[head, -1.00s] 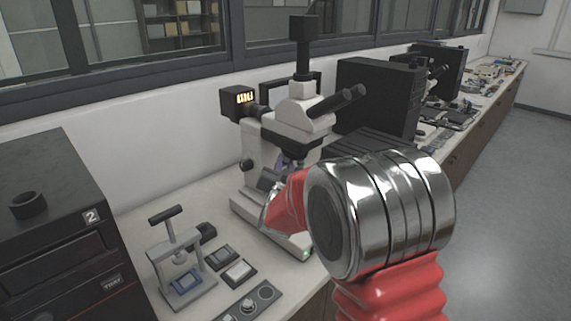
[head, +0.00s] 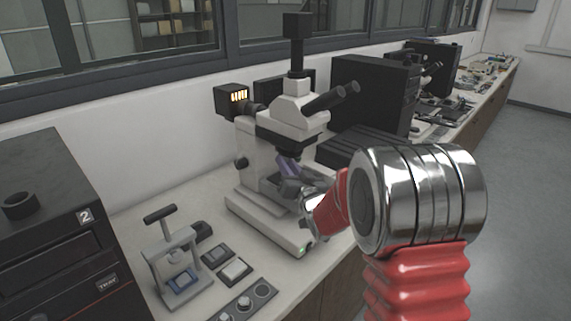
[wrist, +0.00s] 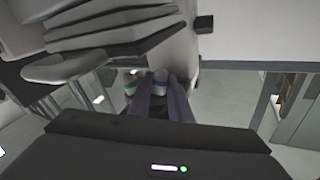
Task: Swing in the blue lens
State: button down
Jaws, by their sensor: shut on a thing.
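My wrist and the fingers hide part of the stage, and the separate lenses cannot be told apart there.
A small hand press (head: 172,255) stands left of the microscope, with small blocks (head: 234,269) and a knobbed panel (head: 245,302) beside it. A black machine (head: 60,240) fills the far left. Black boxes (head: 372,95) stand behind on the right.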

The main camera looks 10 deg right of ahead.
aim_at(299, 160)
jog(key=shift+d+f+n+g+y, duration=0.1)
jog(key=shift+d+n+g+y, duration=0.2)
jog(key=shift+n+y, duration=0.55)
jog(key=shift+d+f+n+g+y, duration=0.1)
jog(key=shift+d+n+g+y, duration=0.2)
jog(key=shift+n+y, duration=0.6)
jog(key=shift+d+n+g+y, duration=0.2)
jog(key=shift+d+n+y, duration=0.25)
jog(key=shift+y, duration=0.7)
jog(key=n+g+y, duration=0.1)
jog(key=d+n+g+y, duration=0.1)
jog(key=n+y, duration=0.1)
jog(key=n+g+y, duration=0.1)
jog(key=shift+w+d+f+n+g+y, duration=0.1)
jog(key=shift+w+d+n+g+y, duration=0.15)
jog(key=shift+n+g+y, duration=0.15)
jog(key=shift+w+d+n+g+y, duration=0.2)
jog(key=shift+n+g+y, duration=0.35)
jog(key=shift+n+g, duration=0.35)
jog(key=shift+w+d+n+g+y, duration=0.2)
jog(key=shift+n+g+y, duration=0.3)
jog(key=shift+n+g, duration=0.45)
jog(key=shift+w+d+n+g+y, duration=0.1)
jog(key=shift+d+n+g+y, duration=0.1)
jog(key=shift+n+g+y, duration=0.65)
jog(key=shift+n+g, duration=0.3)
jog(key=shift+g, duration=0.4)
jog(key=shift+w+d+r+n+g, duration=0.2)
jog(key=shift+r+n+g, duration=0.1)
jog(key=shift+n, duration=0.1)
